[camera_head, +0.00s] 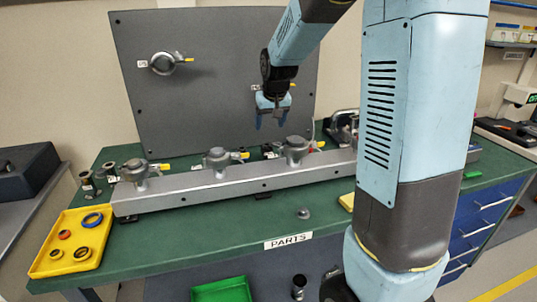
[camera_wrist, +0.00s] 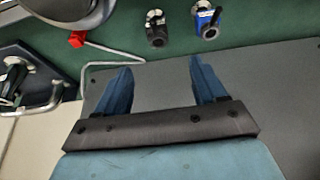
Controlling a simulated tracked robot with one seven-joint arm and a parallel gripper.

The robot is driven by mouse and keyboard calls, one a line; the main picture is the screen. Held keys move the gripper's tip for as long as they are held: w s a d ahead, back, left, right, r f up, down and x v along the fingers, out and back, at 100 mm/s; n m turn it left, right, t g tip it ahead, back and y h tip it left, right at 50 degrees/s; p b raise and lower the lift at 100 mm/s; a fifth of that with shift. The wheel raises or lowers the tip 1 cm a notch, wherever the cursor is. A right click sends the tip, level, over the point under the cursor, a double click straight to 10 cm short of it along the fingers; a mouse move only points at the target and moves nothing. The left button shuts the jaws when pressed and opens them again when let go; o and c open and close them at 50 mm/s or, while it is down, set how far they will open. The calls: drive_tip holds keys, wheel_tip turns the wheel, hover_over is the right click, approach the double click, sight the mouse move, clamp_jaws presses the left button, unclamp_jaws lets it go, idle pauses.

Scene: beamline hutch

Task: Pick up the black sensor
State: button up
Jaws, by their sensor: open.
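My gripper (camera_head: 271,124) hangs in front of the grey upright panel, above the back of the green bench, with its blue fingers pointing down. In the wrist view the two fingers (camera_wrist: 160,64) are apart with nothing between them. The black sensor (camera_wrist: 156,29), a short dark cylinder with a ring-like end, is on the green surface beyond the fingertips, apart from them. A similar blue sensor (camera_wrist: 207,20) is to its right. In the head view the long rail hides much of the area below my gripper, and I cannot clearly make out the black sensor there.
A grey rail (camera_head: 235,184) with several valve-like fittings runs along the green bench (camera_head: 200,230). A grey panel (camera_head: 215,60) stands behind it. A yellow tray (camera_head: 70,270) with rings is at left. In the wrist view a red block (camera_wrist: 77,39) and a bent metal rod are at left.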

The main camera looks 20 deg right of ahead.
sight(267, 145)
drive_tip(key=x, duration=0.8)
drive_tip(key=shift+w+f, duration=0.1)
drive_tip(key=shift+f, duration=0.1)
drive_tip(key=shift+x, duration=2.65)
drive_tip(key=shift+d, duration=0.15)
drive_tip(key=c, duration=1.2)
